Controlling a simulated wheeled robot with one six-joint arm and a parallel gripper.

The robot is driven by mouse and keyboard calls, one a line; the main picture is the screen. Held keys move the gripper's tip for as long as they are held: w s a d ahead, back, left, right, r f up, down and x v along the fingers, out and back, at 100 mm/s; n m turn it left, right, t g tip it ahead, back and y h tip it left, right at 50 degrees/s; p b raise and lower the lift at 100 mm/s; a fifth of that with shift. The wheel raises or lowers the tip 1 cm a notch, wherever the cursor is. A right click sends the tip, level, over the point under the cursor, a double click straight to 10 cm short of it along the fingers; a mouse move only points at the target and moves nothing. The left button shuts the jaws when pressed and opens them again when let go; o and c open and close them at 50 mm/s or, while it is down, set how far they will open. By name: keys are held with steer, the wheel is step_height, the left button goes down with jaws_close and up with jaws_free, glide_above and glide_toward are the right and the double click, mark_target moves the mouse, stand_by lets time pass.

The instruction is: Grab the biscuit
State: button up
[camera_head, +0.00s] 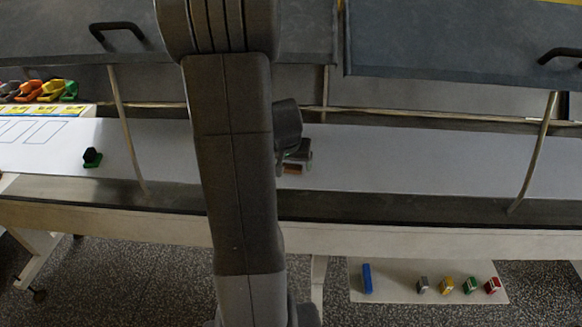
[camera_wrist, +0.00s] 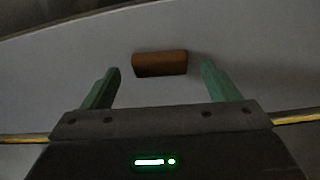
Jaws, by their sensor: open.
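The biscuit (camera_wrist: 160,64) is a small brown block lying on the white belt. In the wrist view it sits just beyond and between the two green fingers of my gripper (camera_wrist: 160,82), with clear space on both sides. My gripper is open and holds nothing. My arm and gripper hide part of that area, and I cannot tell the exact height of the fingers above the belt.
The white belt (camera_head: 420,160) is clear to the right. A black and green object (camera_head: 92,158) stands on it at the left. Raised grey covers with handles (camera_head: 460,40) hang behind, and thin struts (camera_head: 535,150) cross the front. Several small coloured blocks lie on a lower board (camera_head: 395,290).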

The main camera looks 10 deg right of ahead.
steer(key=shift+w+f, duration=0.2)
steer(key=shift+f, duration=0.45)
steer(key=c, duration=0.9)
steer(key=shift+o, duration=0.2)
steer(key=shift+r, duration=0.1)
